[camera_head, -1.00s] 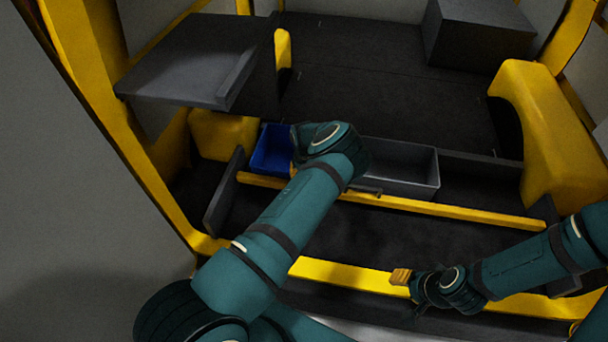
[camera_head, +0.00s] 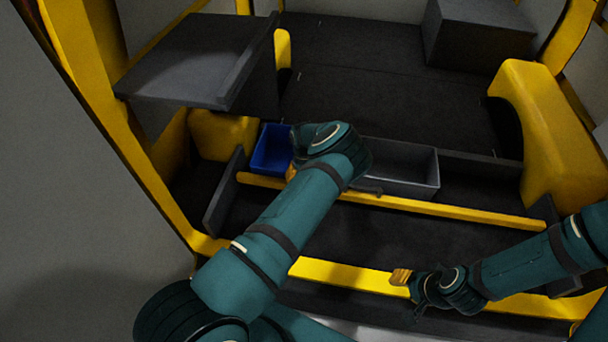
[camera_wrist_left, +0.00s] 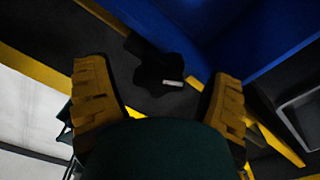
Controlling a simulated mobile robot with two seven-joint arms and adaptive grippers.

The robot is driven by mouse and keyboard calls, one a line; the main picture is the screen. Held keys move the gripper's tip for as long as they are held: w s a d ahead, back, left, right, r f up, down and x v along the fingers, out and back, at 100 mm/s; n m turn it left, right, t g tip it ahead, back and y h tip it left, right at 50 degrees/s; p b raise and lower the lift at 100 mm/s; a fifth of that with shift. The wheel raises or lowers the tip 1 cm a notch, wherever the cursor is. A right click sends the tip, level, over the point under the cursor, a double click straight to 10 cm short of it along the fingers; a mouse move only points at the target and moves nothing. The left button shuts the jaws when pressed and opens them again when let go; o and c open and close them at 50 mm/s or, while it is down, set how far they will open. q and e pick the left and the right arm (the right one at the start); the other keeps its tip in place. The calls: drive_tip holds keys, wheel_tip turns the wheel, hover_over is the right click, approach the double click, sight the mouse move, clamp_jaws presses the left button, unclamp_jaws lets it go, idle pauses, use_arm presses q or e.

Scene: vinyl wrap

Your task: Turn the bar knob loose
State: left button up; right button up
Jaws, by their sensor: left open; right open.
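The bar knob (camera_wrist_left: 152,68) is a dark, lobed shape with a small pale mark in the left wrist view. It lies between the two yellow fingers of my left gripper (camera_wrist_left: 160,80), which is open; I see no clear contact. In the head view my left arm hides the knob and most of that gripper; a bit of yellow finger (camera_head: 291,173) shows beside the blue bin. The yellow bar (camera_head: 450,209) runs across behind my left forearm. My right gripper (camera_head: 401,277) is open near the yellow front edge, away from the bar.
A blue bin (camera_head: 271,150) and a grey bin (camera_head: 405,184) stand behind the bar. A dark raised panel (camera_head: 190,70) overhangs at the left. A small dark fitting (camera_head: 369,191) sits at the bar. The dark floor between bar and yellow front sill (camera_head: 340,272) is clear.

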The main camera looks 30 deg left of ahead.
use_arm(q)
wheel_tip(320, 180, up, 12)
idle(0.6)
drive_tip(key=shift+s, duration=0.1)
idle(0.4)
